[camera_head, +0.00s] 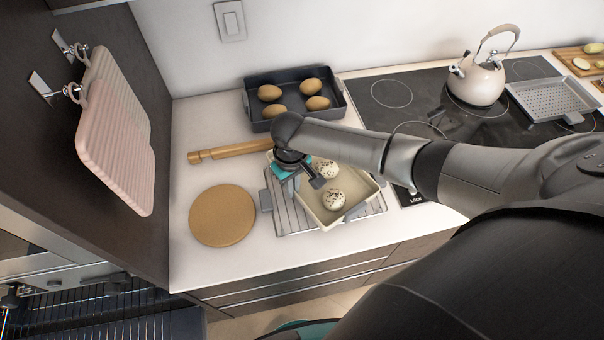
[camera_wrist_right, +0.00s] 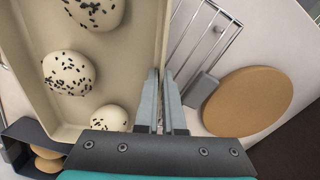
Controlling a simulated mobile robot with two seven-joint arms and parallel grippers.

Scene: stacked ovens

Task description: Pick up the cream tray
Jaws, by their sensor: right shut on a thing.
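The cream tray (camera_head: 355,190) is a shallow rectangular pan over a wire rack on the counter. It holds round pale buns with dark seeds (camera_head: 333,199). My right gripper (camera_head: 292,188) is at the tray's left side. In the right wrist view, its fingers (camera_wrist_right: 160,108) are shut on the rim of the cream tray (camera_wrist_right: 128,60). I cannot tell whether the tray touches the rack. My right forearm hides part of the tray's far side. My left gripper is not in view.
The wire rack (camera_head: 283,214) lies under the tray. A round brown board (camera_head: 222,216) is to the left, and a rolling pin (camera_head: 230,151) lies behind. A dark pan (camera_head: 290,122) holds several brown rolls. A kettle (camera_head: 478,82) and perforated tray (camera_head: 552,98) stand on the cooktop.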

